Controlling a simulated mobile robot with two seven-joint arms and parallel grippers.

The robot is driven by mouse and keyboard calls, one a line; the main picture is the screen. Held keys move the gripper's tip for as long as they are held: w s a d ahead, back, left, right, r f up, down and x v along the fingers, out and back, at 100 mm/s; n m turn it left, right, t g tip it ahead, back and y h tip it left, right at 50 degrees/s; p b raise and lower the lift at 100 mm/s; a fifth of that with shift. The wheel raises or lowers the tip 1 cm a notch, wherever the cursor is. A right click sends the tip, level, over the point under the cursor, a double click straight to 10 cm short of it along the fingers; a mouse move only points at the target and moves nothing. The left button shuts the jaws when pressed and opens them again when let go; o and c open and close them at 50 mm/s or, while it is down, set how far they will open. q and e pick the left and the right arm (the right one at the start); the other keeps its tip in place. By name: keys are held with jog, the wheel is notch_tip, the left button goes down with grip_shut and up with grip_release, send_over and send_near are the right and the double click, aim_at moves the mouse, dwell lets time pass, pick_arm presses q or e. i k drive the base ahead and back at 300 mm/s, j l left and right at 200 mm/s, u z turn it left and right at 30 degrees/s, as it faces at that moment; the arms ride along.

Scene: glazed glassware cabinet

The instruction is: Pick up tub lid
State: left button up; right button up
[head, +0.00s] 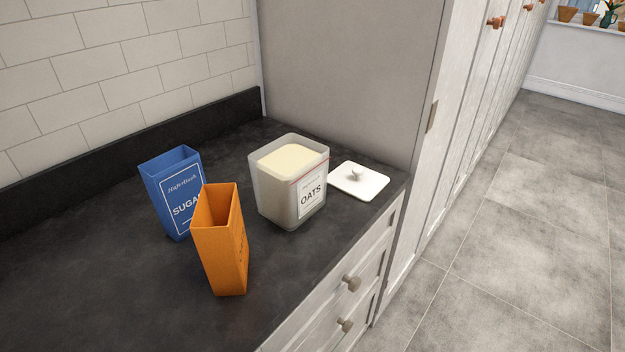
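The tub lid (347,183) is a flat white square with a small round knob on top. It lies knob up on the dark counter, just right of the oats tub and near the counter's front right corner. The oats tub (273,201) is a translucent square container labelled OATS, open at the top and filled with pale contents. The tub hides no more than the lid's left edge. Neither of my grippers shows in the head view.
A blue SUGAR box (158,187) and an orange open box (220,250) stand left of the tub on the dark counter (90,270). A tall grey cabinet side (350,70) rises behind the lid. Drawers with knobs (351,283) are below the counter's edge. Floor at right is clear.

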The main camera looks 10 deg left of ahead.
aim_at(365, 184)
jog(key=i+l, duration=0.15)
jog(key=l, duration=0.25)
jog(key=i+l+u, duration=0.1)
jog(key=l, duration=0.25)
jog(key=i+l, duration=0.2)
jog(key=l, duration=0.2)
jog(key=i+l+u, duration=0.15)
jog(key=l, duration=0.25)
jog(key=i+l, duration=0.15)
jog(key=l, duration=0.25)
jog(key=i+l+u, duration=0.1)
jog(key=l, duration=0.3)
